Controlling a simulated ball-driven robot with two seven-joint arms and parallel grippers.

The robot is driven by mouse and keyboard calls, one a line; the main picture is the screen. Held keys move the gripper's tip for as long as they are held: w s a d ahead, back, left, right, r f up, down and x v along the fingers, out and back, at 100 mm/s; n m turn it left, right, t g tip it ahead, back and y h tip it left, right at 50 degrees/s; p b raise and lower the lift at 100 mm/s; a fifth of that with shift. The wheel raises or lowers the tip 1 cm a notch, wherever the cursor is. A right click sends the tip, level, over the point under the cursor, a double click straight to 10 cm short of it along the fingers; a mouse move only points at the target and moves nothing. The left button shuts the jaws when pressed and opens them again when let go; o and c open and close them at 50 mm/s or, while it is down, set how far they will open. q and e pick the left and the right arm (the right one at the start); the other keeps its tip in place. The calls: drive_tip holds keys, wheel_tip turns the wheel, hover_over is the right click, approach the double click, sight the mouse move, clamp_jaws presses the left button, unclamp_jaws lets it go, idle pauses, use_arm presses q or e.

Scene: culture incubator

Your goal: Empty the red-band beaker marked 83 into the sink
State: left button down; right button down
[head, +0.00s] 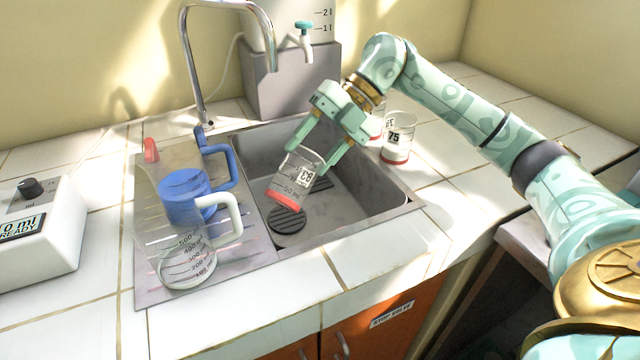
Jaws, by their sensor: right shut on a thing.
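The beaker (296,178) is clear, with a red band near its base and a label that looks like 83, though hard to read at this angle. My right gripper (311,158) is shut on it near its upper part, one finger on each side. It is held over the sink (345,205), tilted with its base toward the lower left and its mouth toward the upper right. I cannot tell how much liquid is in it, and no stream shows. The sink basin is grey with a dark round drain (286,219). My left gripper is not in view.
A red-band beaker marked 75 (398,136) stands right of the sink, with another beaker (376,124) partly hidden behind my gripper. Blue (184,194) and clear (187,265) jugs stand on the drainboard. A tall faucet (190,60) rises behind; a white device (40,235) is left.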

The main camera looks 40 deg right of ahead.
drive_tip(key=shift+b, duration=0.3)
drive_tip(key=shift+d+y+b, duration=0.2)
drive_tip(key=shift+y+b, duration=0.35)
drive_tip(key=shift+y, duration=0.05)
use_arm(q)
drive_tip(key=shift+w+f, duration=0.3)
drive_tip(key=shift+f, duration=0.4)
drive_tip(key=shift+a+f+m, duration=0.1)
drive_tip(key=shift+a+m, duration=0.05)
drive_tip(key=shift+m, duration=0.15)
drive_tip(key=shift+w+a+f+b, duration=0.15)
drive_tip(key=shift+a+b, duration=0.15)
drive_tip(key=shift+b, duration=0.15)
use_arm(e)
drive_tip(key=shift+d+y, duration=0.1)
drive_tip(key=shift+y, duration=0.2)
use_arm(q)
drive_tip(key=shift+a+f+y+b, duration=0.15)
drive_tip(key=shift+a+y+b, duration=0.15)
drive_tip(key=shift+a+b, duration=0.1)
use_arm(e)
drive_tip(key=shift+w+d+g, duration=0.1)
drive_tip(key=shift+g, duration=0.2)
drive_tip(key=shift+d+r+y, duration=0.1)
drive_tip(key=shift+y, duration=0.2)
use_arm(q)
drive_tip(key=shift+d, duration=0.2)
use_arm(e)
drive_tip(key=shift+d+m+y, duration=0.3)
